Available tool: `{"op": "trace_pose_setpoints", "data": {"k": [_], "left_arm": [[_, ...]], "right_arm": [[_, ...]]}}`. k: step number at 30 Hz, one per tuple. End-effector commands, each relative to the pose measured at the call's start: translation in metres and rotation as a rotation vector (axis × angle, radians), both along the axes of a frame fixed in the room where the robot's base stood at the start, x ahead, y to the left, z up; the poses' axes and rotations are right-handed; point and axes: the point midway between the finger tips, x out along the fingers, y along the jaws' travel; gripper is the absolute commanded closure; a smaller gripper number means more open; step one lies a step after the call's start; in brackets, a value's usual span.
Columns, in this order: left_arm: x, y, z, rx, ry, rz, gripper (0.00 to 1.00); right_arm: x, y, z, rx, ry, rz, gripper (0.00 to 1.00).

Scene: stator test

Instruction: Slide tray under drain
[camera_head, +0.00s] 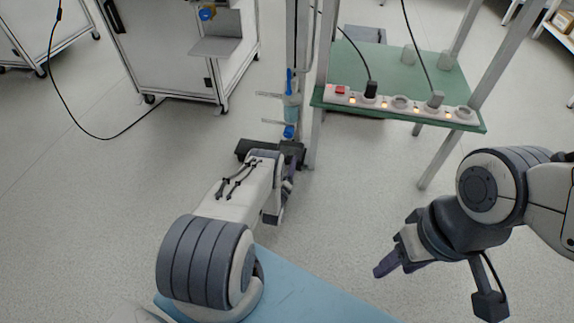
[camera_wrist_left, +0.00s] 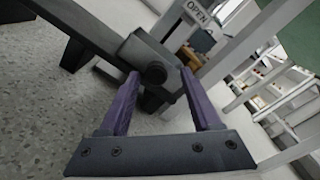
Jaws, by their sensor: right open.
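A low dark grey piece (camera_head: 243,147) lies near the floor at the foot of the upright post; I cannot tell whether it is the tray. My left gripper (camera_head: 291,168) is at its near side, mostly hidden by my arm. A blue-handled valve fitting (camera_head: 290,110) sits on the post above. My right gripper (camera_head: 384,268) is open and empty over the floor.
A green-topped table (camera_head: 405,70) with a power strip (camera_head: 400,103) stands right of the post (camera_head: 297,60). A white wheeled cabinet (camera_head: 165,50) with a grey shelf (camera_head: 215,47) stands at the left. A black cable (camera_head: 75,125) lies on the floor. The middle-right floor is clear.

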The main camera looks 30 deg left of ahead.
Motion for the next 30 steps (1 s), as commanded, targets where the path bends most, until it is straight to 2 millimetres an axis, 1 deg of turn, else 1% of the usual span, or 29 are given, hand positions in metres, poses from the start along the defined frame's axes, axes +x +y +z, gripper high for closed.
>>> {"op": "trace_pose_setpoints", "data": {"k": [6,10,14,18,21,24,27,30], "left_arm": [[-0.001,0.003,0.001,0.001,-0.002,0.006,0.35],[-0.010,0.000,0.003,0.000,0.001,0.006,0.35],[-0.031,-0.007,0.005,-0.001,0.003,0.006,0.35],[-0.059,-0.015,0.005,-0.001,0.003,0.006,0.35],[-0.076,-0.021,0.004,-0.001,0.003,0.004,0.35],[-0.089,-0.025,0.003,-0.001,0.001,0.003,0.35],[-0.097,-0.027,0.002,0.000,-0.001,0.002,0.35],[-0.100,-0.028,0.001,0.000,0.000,0.003,0.35]], "right_arm": [[0.000,0.000,0.001,0.000,0.000,0.000,0.50],[0.000,0.000,0.008,0.000,0.000,0.000,0.50],[0.000,0.000,0.023,0.000,0.000,0.000,0.50],[0.000,0.000,0.038,0.000,0.000,0.000,0.50],[0.000,0.000,0.045,0.000,0.000,0.000,0.50],[0.000,0.000,0.050,0.000,0.000,0.000,0.50],[0.000,0.000,0.052,0.000,0.000,0.000,0.50],[0.000,0.000,0.053,0.000,0.000,0.000,0.50]]}}
